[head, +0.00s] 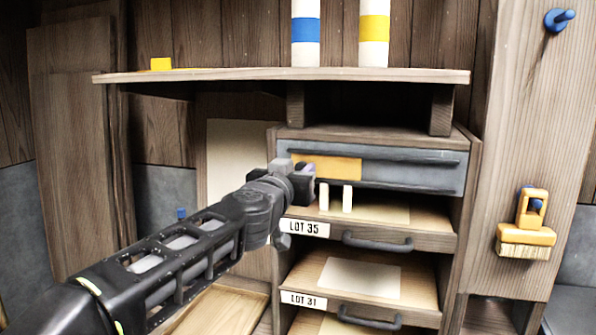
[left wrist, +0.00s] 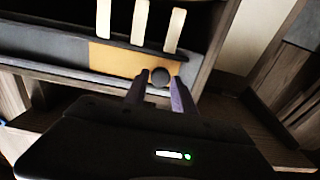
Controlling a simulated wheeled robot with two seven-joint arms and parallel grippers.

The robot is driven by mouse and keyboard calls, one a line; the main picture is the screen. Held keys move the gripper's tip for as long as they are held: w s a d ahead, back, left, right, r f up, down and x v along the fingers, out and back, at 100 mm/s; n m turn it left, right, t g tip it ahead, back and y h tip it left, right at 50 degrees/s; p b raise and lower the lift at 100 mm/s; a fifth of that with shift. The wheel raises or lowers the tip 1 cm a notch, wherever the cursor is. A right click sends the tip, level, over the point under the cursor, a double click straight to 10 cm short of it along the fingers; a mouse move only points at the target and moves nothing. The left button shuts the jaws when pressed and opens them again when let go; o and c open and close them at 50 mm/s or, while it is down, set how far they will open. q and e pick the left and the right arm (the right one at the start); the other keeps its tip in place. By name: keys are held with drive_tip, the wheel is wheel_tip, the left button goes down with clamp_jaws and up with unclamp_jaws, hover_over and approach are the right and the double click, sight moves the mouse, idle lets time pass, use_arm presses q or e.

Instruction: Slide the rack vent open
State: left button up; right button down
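The rack vent is a long grey panel (head: 415,175) with dark rails across the top of the wooden rack. An orange plate (head: 335,167) shows at its left part, and also in the left wrist view (left wrist: 118,59). My left gripper (head: 306,170) is at the left end of the orange plate. In the left wrist view, a round dark knob (left wrist: 160,77) sits between the tips of my left gripper (left wrist: 160,84). The fingers stand apart on either side of it; contact is not clear. In the head view the gripper hides the knob. My right gripper is not in view.
Drawers marked LOT 35 (head: 303,228) and LOT 31 (head: 303,299) lie below, with dark handles. White pegs (head: 347,198) stand just under the vent. A shelf (head: 220,75) above holds two banded cylinders. A yellow brush (head: 525,238) hangs on the right post.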

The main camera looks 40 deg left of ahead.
use_arm(q)
clamp_jaws()
idle(1.0)
